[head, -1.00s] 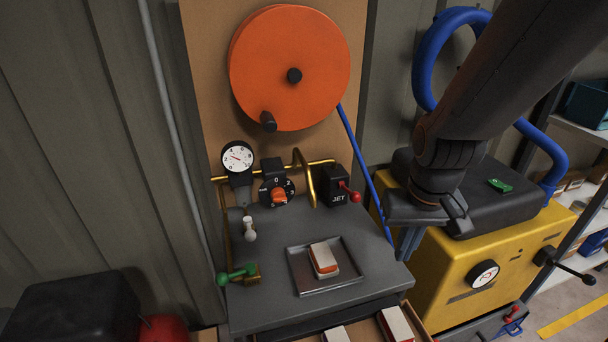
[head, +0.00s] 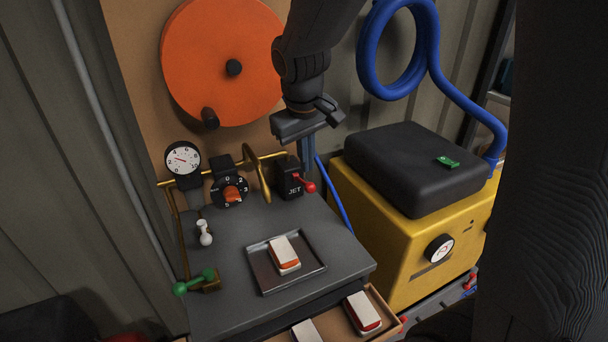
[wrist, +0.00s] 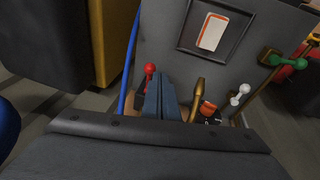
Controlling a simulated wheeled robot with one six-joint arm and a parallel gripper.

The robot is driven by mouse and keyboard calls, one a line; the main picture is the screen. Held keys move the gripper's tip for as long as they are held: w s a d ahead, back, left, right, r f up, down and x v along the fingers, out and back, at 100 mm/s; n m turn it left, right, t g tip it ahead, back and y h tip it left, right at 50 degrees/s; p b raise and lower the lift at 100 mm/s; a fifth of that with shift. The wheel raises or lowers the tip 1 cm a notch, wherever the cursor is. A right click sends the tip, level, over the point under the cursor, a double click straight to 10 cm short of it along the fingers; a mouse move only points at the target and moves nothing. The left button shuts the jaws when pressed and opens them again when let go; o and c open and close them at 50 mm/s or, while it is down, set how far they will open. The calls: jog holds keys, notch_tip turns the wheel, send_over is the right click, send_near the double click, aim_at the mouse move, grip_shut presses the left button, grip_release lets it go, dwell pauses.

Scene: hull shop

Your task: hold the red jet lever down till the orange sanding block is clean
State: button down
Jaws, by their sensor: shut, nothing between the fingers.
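The red jet lever (head: 308,186) sticks out to the right from the black box marked JET (head: 289,178) at the bench's back. Its red ball also shows in the wrist view (wrist: 150,68), just left of my fingers. My gripper (head: 309,174) is shut and empty, pointing down just above and behind the lever ball; I cannot tell whether it touches. The sanding block (head: 284,254) lies in a shallow dark tray (head: 262,274) on the grey bench. Its top is whitish, with orange showing along the lower sides. No water shows from the curved brass nozzle (head: 261,176).
A dial with an orange knob (head: 231,193), a pressure gauge (head: 183,159), a white-handled valve (head: 205,234) and a green-handled valve (head: 194,282) stand left. A yellow machine (head: 388,240) stands right. An open drawer (head: 380,301) below holds more blocks. An orange reel (head: 222,60) hangs behind.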

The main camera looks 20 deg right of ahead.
jog(key=w+a+r+n, duration=0.1)
jog(key=w+r, duration=0.2)
jog(key=w, duration=0.2)
jog(key=shift+w+a+r+t+h, duration=0.3)
jog(key=shift+a+r+t, duration=0.05)
jog(key=shift+a+t, duration=0.05)
jog(key=shift+f, duration=0.1)
jog(key=p, duration=0.3)
send_over(305, 184)
jog(key=s, duration=0.2)
jog(key=f, duration=0.8)
jog(key=a+f, duration=0.1)
jog(key=f, duration=0.3)
jog(key=shift+f, duration=0.15)
jog(key=shift+d+f, duration=0.1)
jog(key=shift+f, duration=0.05)
jog(key=shift+d+f+b, duration=0.1)
jog(key=shift+f+b, duration=0.05)
jog(key=shift+b, duration=0.5)
